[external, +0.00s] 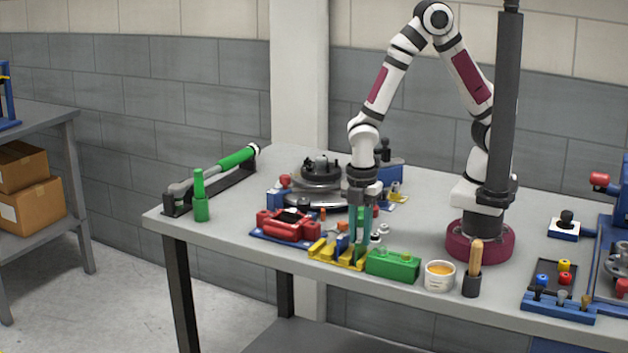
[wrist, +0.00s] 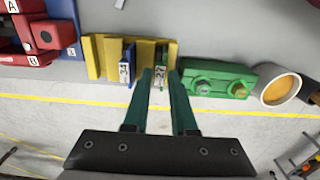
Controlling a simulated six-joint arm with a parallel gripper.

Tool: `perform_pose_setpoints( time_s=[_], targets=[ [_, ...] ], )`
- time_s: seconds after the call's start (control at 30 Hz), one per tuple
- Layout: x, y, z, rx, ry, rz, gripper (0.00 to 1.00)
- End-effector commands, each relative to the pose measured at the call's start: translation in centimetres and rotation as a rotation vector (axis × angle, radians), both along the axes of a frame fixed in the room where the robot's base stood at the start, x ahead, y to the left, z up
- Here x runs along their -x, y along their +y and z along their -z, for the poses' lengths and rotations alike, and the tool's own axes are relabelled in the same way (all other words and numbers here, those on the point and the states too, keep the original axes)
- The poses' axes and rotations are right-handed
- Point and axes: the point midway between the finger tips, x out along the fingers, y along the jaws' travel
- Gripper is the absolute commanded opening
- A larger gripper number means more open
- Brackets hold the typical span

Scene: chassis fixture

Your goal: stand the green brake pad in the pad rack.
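The yellow pad rack (external: 328,257) stands near the front edge of the bench; it also shows in the wrist view (wrist: 112,48). The green brake pad (wrist: 162,72), labelled 27, is upright at the rack's right part in the wrist view. A blue pad (wrist: 127,70), labelled 34, stands to its left. My gripper (wrist: 160,72) points down at the rack; its teal fingers are slightly apart, with the green pad between or just beyond their tips. I cannot tell whether they touch it. In the external view, my gripper (external: 360,242) hides the green pad.
A green block (external: 392,266) sits close on the rack's right, then a white tub (external: 439,275) and a wooden-handled tool in a dark cup (external: 473,276). A red caliper (external: 290,226) lies on the left. A disc assembly (external: 318,185) is behind. Bench space at far left front is clear.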

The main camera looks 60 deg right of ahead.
Motion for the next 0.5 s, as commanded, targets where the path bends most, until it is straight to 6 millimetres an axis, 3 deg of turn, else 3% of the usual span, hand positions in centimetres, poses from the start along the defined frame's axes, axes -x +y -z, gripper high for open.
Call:
perform_pose_setpoints(
  time_s=[0.5],
  targets=[
    [0.0,0.0,-3.0,0.000,-0.001,-0.001,0.25]
  ],
)
